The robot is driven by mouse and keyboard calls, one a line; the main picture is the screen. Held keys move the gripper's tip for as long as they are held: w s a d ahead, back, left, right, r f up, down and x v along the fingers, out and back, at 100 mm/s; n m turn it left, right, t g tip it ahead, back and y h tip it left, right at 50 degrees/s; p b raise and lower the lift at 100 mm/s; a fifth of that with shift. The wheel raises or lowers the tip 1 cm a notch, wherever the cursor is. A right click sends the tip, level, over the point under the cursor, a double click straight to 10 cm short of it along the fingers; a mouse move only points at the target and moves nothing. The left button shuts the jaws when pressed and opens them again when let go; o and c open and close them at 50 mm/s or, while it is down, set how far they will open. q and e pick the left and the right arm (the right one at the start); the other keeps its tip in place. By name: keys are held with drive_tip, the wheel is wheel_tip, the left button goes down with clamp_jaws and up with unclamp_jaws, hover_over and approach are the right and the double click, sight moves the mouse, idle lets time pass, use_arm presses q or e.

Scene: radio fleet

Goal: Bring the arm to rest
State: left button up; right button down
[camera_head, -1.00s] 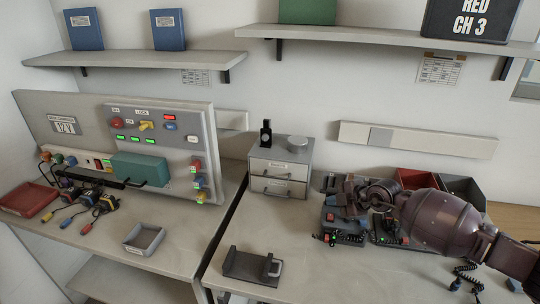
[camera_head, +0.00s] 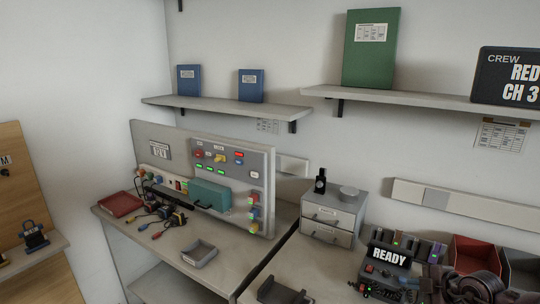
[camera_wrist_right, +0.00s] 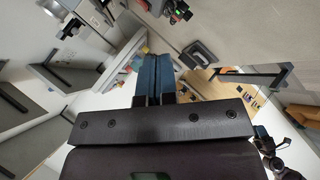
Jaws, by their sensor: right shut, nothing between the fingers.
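My right arm shows at the bottom right corner of the head view, dark and cut off by the frame edge, in front of the bench with the radio equipment. My right gripper (camera_wrist_right: 155,80) is seen in the wrist view with its two blue-grey fingers together and nothing between them. Its fingertips are apart from any surface I can make out. My left gripper is not in the head view.
A READY sign (camera_head: 389,259) stands by radios on the right bench, with a red bin (camera_head: 477,255) behind. Shelves hold blue binders (camera_head: 251,86) and a green binder (camera_head: 371,48).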

drive_tip(key=a+r+n+t+y, duration=0.2)
drive_tip(key=a+r+t+y, duration=0.2)
drive_tip(key=a+r+t, duration=0.4)
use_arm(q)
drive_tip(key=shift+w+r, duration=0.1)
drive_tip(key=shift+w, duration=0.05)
use_arm(e)
drive_tip(key=s+a+f+m+g+h, duration=0.1)
drive_tip(key=s+f+m+h, duration=0.3)
drive_tip(key=s+f+m, duration=0.5)
drive_tip(key=s+f+m+g+h, duration=0.4)
drive_tip(key=s+f+m, duration=0.6)
drive_tip(key=s, duration=0.9)
wheel_tip(320, 180, down, 3)
drive_tip(key=shift+s+a+f+g+h, duration=0.15)
drive_tip(key=shift+a+g+h, duration=0.15)
drive_tip(key=shift+a+h, duration=0.15)
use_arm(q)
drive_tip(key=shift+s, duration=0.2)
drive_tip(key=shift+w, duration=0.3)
